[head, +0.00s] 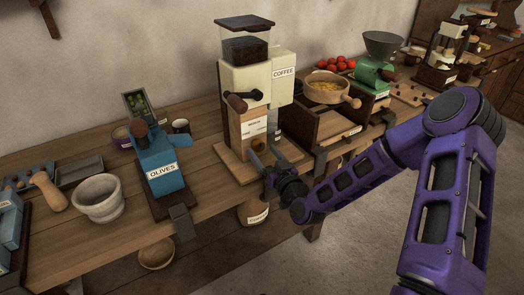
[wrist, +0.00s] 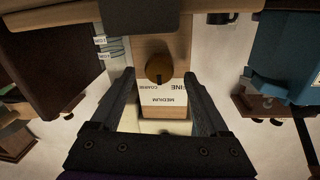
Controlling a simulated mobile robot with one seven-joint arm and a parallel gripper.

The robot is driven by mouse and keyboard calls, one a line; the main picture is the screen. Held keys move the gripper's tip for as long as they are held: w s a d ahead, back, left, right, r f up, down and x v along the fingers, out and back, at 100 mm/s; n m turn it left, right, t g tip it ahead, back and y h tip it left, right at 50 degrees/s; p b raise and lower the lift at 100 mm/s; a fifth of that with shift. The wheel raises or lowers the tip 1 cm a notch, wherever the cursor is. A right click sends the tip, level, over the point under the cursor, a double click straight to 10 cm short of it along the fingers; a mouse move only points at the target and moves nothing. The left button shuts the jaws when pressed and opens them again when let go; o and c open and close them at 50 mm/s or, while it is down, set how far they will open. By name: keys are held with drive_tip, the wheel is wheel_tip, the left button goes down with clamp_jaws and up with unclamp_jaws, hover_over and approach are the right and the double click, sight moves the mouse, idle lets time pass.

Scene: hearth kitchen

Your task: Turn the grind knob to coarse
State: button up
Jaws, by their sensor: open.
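The coffee grinder (head: 240,82) is a cream body labelled COFFEE with a dark hopper on top and a wooden lower front. A round brown knob (wrist: 160,68) sits on that front beside a white dial label (wrist: 165,93). The label reads upside down in the wrist view, with MEDIUM and COARSE legible and FINE partly covered by the knob. My gripper (wrist: 160,76) is open, its two fingers to either side of the knob with gaps between. In the head view my gripper (head: 266,163) is in front of the grinder's lower front. I cannot tell the knob's exact setting.
A blue OLIVES press (head: 162,165) stands left of the grinder, with a white mortar (head: 98,198) further left. A pan of yellow food (head: 325,90) and a green grinder (head: 370,75) stand to the right. The bench front edge is below my gripper.

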drive_tip(key=shift+x, duration=0.8)
clamp_jaws()
